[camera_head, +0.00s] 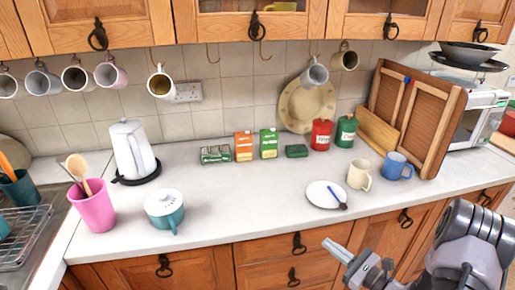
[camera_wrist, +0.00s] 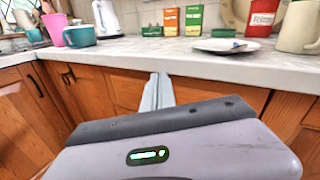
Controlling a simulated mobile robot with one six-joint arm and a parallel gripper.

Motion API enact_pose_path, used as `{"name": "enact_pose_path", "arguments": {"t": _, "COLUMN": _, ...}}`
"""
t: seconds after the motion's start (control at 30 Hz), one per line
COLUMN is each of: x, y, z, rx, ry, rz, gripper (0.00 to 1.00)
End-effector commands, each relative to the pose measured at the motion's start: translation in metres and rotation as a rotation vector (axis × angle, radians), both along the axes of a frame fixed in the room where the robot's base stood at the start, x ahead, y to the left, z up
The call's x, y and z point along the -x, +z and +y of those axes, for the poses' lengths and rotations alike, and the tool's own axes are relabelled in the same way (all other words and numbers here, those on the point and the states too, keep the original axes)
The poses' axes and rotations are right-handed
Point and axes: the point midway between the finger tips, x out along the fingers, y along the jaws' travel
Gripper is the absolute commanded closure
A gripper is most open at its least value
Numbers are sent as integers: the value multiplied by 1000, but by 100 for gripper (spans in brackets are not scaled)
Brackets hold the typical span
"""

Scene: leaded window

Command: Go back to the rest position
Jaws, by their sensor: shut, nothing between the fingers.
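My gripper (camera_head: 338,249) shows at the lower right of the head view, in front of the counter's front edge and above the drawer fronts. Its fingers are together with nothing between them. In the wrist view the closed fingers (camera_wrist: 158,92) point towards the edge of the white counter (camera_wrist: 225,61). My gripper touches nothing that I can see.
On the counter (camera_head: 245,203) near my gripper are a white plate (camera_head: 322,193) with a blue-handled utensil, a cream mug (camera_head: 359,175) and a blue mug (camera_head: 396,166). The air before the drawers is free.

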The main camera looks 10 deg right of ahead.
Motion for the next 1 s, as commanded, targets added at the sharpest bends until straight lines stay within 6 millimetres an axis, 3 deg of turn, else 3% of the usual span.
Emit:
{"name": "enact_pose_path", "arguments": {"t": 0.03, "x": -4, "y": 39, "z": 38, "rx": 85, "ry": 154, "rz": -14, "gripper": 100}}
{"name": "enact_pose_path", "arguments": {"t": 0.13, "x": 20, "y": 103, "z": 123, "rx": 304, "ry": 501, "rz": -16, "gripper": 100}}
{"name": "enact_pose_path", "arguments": {"t": 0.2, "x": 55, "y": 136, "z": 175, "rx": 512, "ry": 728, "rz": -19, "gripper": 100}}
{"name": "enact_pose_path", "arguments": {"t": 0.3, "x": 115, "y": 166, "z": 219, "rx": 854, "ry": 979, "rz": -40, "gripper": 100}}
{"name": "enact_pose_path", "arguments": {"t": 0.43, "x": 179, "y": 189, "z": 230, "rx": 1349, "ry": 1142, "rz": -121, "gripper": 100}}
{"name": "enact_pose_path", "arguments": {"t": 0.5, "x": 199, "y": 200, "z": 224, "rx": 1589, "ry": 1151, "rz": -183, "gripper": 100}}
{"name": "enact_pose_path", "arguments": {"t": 0.6, "x": 213, "y": 216, "z": 214, "rx": 1841, "ry": 1106, "rz": -272, "gripper": 100}}
{"name": "enact_pose_path", "arguments": {"t": 0.73, "x": 218, "y": 228, "z": 207, "rx": 1995, "ry": 1050, "rz": -337, "gripper": 100}}
{"name": "enact_pose_path", "arguments": {"t": 1.0, "x": 218, "y": 230, "z": 206, "rx": 2016, "ry": 1040, "rz": -344, "gripper": 100}}
